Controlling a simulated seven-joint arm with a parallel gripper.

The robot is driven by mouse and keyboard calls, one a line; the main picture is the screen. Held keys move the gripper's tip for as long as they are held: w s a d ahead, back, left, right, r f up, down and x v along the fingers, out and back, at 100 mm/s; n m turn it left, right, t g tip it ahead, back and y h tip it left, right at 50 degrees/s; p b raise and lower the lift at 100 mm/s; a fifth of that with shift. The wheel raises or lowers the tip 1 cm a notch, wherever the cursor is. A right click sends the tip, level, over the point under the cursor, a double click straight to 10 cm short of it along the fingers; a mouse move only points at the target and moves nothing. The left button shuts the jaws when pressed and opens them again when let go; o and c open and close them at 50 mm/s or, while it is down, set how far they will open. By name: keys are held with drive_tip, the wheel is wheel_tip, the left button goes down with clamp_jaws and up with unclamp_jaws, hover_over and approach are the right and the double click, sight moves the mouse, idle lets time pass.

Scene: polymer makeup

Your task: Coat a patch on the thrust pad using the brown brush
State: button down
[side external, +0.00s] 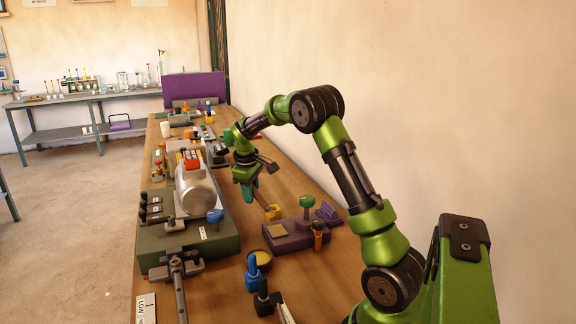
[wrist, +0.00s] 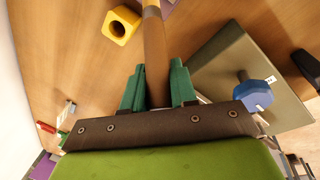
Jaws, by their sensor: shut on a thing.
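My gripper (side external: 250,192) has teal fingers, which also show in the wrist view (wrist: 158,88). It is shut on the brown brush (wrist: 156,55), whose handle runs up between the fingers to a yellowish section at the top edge. In the side view the brush (side external: 261,197) slants down right, above the table. Its tip is not clearly visible. A purple block (side external: 300,240) bears a tan square (side external: 277,231) and a green knob; I cannot tell for certain whether this is the thrust pad. The brush is behind and apart from it.
A yellow block with a hole (wrist: 120,25) lies beside the brush. A green-grey machine base (side external: 190,240) with a blue knob (side external: 215,216) fills the left. A round tan-filled dish (side external: 263,258), a blue-handled item (side external: 253,274) and an orange-brown item (side external: 318,236) stand nearer.

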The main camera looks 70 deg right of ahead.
drive_tip(key=shift+s+a+f, duration=1.2)
drive_tip(key=shift+s+a, duration=1.4)
drive_tip(key=shift+a, duration=0.05)
drive_tip(key=w+d, duration=0.4)
drive_tip(key=d, duration=0.1)
drive_tip(key=shift+d, duration=0.1)
drive_tip(key=shift+s+a, duration=2.4)
drive_tip(key=shift+s, duration=0.05)
drive_tip(key=shift+w+d, duration=2.8)
drive_tip(key=shift+d, duration=0.05)
drive_tip(key=shift+a+r, duration=0.1)
drive_tip(key=shift+r, duration=3.95)
